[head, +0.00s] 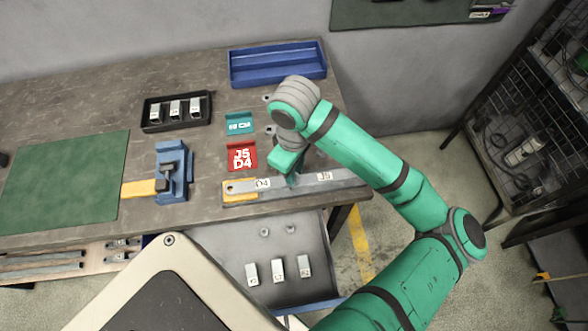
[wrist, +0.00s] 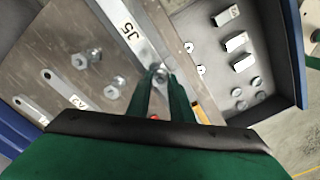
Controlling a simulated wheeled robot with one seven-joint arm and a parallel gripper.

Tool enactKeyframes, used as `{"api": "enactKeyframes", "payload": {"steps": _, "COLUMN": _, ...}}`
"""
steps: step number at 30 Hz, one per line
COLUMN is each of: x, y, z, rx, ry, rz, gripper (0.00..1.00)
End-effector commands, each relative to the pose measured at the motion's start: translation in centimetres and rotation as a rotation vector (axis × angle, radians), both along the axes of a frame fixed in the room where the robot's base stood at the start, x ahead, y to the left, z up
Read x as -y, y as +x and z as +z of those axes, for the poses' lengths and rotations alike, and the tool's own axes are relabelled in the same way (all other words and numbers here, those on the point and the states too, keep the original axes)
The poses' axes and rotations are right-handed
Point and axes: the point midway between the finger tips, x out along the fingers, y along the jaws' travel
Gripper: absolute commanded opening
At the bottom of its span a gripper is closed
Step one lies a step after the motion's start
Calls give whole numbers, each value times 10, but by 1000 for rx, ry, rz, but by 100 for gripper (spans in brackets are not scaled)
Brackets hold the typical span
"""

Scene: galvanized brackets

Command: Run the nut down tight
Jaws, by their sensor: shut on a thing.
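A long galvanized bar (head: 345,177) lies along the front edge of the bench, with labels D4 and J5 on it. Its left end is on a yellow block (head: 238,198). My gripper (head: 292,181) points down at the bar between the two labels. In the wrist view my fingers (wrist: 161,86) are shut on a metal nut (wrist: 159,72) at the bar, beyond the J5 label. My fingers partly hide the nut, and I cannot tell how far down it sits or see the thread under it.
Loose nuts (wrist: 117,86) lie on the bench beside the bar. A red card (head: 242,156) reads J5 D4. A blue clamp (head: 173,172), a black tray (head: 178,110) and a blue bin (head: 277,64) stand around. An open drawer (head: 240,240) with brackets lies below the bench edge.

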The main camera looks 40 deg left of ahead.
Motion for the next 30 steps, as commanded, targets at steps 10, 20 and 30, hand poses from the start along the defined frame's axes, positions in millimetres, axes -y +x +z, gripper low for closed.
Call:
{"api": "enactKeyframes", "payload": {"steps": 10, "x": 0, "y": 0, "z": 0, "rx": -1, "ry": 0, "rz": -403, "gripper": 0}}
{"api": "enactKeyframes", "payload": {"steps": 20, "x": 0, "y": -1, "z": -1, "rx": -1, "ry": 0, "rz": -767, "gripper": 0}}
{"api": "enactKeyframes", "payload": {"steps": 30, "x": 0, "y": -1, "z": -1, "rx": -1, "ry": 0, "rz": -838, "gripper": 0}}
